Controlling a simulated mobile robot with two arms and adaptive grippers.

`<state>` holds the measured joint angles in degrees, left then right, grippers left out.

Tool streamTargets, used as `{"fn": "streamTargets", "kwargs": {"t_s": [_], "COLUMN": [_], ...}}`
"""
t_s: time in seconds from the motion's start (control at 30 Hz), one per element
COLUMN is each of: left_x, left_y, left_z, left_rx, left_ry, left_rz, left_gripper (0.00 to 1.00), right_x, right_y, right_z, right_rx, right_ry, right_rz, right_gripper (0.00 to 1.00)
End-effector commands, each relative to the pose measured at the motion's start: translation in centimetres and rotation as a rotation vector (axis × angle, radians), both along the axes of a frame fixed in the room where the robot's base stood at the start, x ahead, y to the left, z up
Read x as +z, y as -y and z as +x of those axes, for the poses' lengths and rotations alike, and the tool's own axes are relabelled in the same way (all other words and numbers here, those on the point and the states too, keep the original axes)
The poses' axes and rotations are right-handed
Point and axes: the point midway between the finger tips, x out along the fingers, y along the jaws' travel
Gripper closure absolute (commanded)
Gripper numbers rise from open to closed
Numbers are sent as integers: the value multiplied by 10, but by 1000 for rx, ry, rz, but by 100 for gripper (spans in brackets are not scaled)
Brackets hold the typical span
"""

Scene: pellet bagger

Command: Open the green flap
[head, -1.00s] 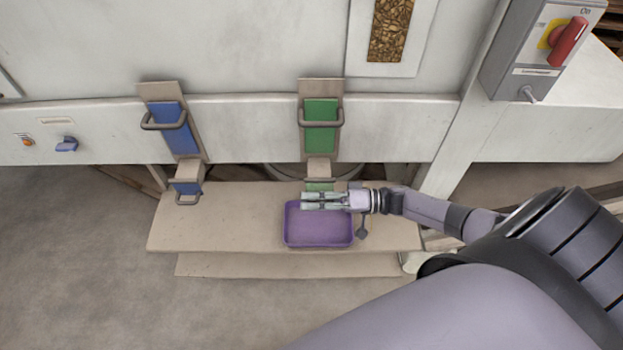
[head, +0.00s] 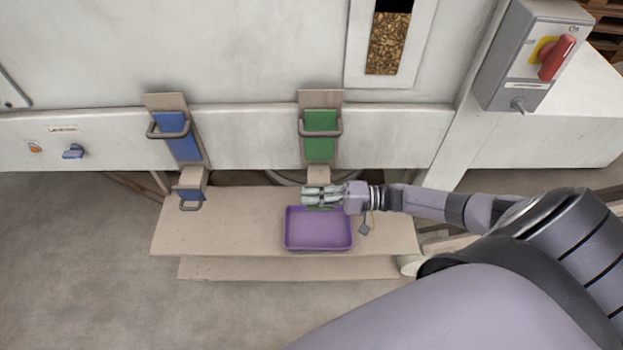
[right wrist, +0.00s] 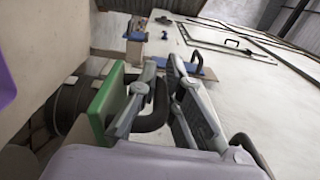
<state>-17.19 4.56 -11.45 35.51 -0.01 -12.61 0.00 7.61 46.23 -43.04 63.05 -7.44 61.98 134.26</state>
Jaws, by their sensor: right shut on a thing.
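The green flap (right wrist: 108,100) is at the bottom of the green chute, and its dark bar handle (right wrist: 158,108) stands out from it. In the head view my right gripper (head: 322,195) covers most of the flap, above the back edge of the purple tray (head: 318,248). In the right wrist view my right gripper (right wrist: 160,100) is shut on this handle, with a finger on each side of the bar. The upper green panel (head: 320,135) with its own handle is above. My left gripper is not in view.
A blue chute (head: 182,140) with a lower blue flap (head: 190,194) is to the left. The tray rests on a beige shelf (head: 225,225), whose left part is clear. A grey switch box (head: 535,60) with a red knob is at upper right.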

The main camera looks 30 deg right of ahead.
Motion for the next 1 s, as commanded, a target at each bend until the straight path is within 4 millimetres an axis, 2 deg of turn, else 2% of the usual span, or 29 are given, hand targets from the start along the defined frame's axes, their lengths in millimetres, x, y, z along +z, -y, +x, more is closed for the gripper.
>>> {"fn": "streamTargets", "kwargs": {"t_s": [0.3,0.33,0.5,0.8,1.0], "left_x": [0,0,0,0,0], "left_y": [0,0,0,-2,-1], "left_z": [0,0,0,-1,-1], "left_rx": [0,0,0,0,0], "left_ry": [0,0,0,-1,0], "left_rz": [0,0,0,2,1], "left_gripper": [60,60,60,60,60], "right_x": [0,0,0,0,-1], "right_y": [1,1,0,2,24], "right_z": [0,0,0,-1,-14], "right_rx": [-1,-1,0,-1,-2], "right_ry": [0,0,0,-1,-4], "right_rz": [0,0,0,-1,-2], "right_gripper": [100,91,82,82,82]}}
